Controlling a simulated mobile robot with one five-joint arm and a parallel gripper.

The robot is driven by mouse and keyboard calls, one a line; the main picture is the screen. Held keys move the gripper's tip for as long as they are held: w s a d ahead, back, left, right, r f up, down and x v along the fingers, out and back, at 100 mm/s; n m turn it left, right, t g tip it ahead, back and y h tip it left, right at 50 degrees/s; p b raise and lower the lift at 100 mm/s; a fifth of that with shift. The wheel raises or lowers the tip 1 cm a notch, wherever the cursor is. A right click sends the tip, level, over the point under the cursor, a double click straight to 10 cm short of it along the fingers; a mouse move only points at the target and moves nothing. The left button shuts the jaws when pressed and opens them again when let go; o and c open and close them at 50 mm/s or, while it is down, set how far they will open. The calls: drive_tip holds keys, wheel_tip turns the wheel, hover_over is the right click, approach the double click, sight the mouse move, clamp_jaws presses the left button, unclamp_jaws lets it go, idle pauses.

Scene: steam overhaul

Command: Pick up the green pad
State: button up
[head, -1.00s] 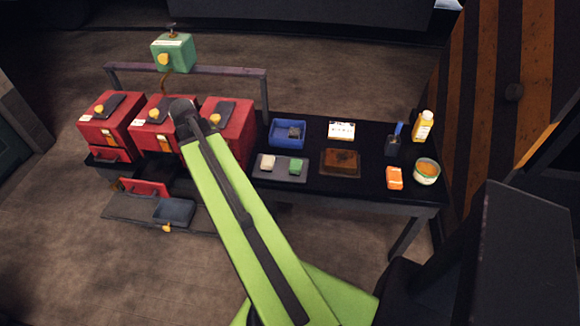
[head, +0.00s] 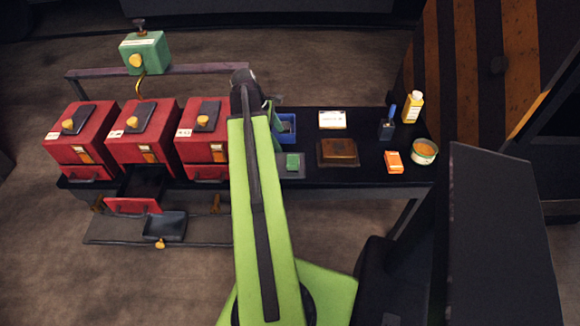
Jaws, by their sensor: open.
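The green pad (head: 292,162) lies on the right part of a flat grey tray (head: 299,174) on the black table. My green arm reaches up the middle of the view and covers the left part of that tray, where a pale pad lay in the earlier frame. My gripper (head: 268,108) is partly seen at the arm's far end, above the table by the blue bin and to the upper left of the green pad. It is apart from the pad. Its jaws are mostly hidden behind the arm.
A blue bin (head: 288,128) sits behind the tray, partly hidden. A brown block (head: 338,153), white card (head: 332,120), orange box (head: 394,162), round tub (head: 424,152) and yellow bottle (head: 413,108) stand to the right. Red boxes (head: 143,130) stand left, one drawer open.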

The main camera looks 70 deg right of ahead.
sight(292, 160)
drive_tip(key=b+x, duration=0.2)
drive_tip(key=x, duration=0.1)
drive_tip(key=b+x, duration=0.5)
drive_tip(key=x, duration=0.1)
drive_tip(key=shift+w+a+f, duration=0.1)
drive_tip(key=shift+w+f, duration=0.1)
drive_tip(key=shift+f, duration=0.1)
drive_tip(key=shift+s+r, duration=0.1)
drive_tip(key=b+x, duration=0.5)
drive_tip(key=shift+d+f, duration=0.2)
drive_tip(key=shift+f, duration=0.05)
drive_tip(key=shift+r, duration=0.2)
drive_tip(key=c, duration=1.6)
